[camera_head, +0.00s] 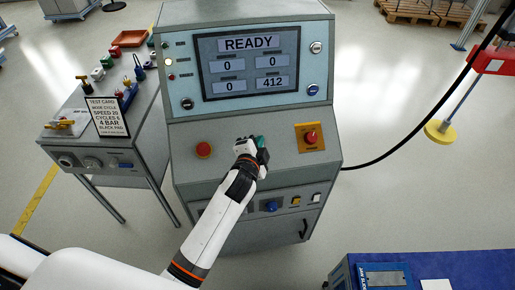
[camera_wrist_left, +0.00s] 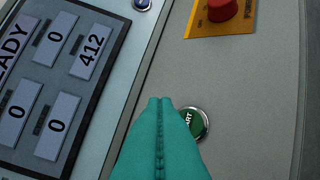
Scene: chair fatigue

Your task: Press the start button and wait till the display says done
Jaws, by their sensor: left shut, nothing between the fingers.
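The green start button (camera_wrist_left: 195,122) sits on the sloped grey panel in the left wrist view, partly covered by my fingertips. My left gripper (camera_head: 262,148) is over the middle of the console panel in the head view, where it hides the button. Its teal fingers are shut with nothing between them, and the tips (camera_wrist_left: 160,104) overlap the button's left edge in the left wrist view. I cannot tell whether they touch it. The display (camera_head: 248,62) reads READY, with 0, 0, 0 and 412 below. My right gripper is not in view.
A red button (camera_head: 204,149) is on the panel's left, and a red emergency knob (camera_head: 311,138) on a yellow plate is at its right. A side table (camera_head: 110,155) with a test card (camera_head: 106,116) stands left. A blue bench (camera_head: 440,262) is at lower right.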

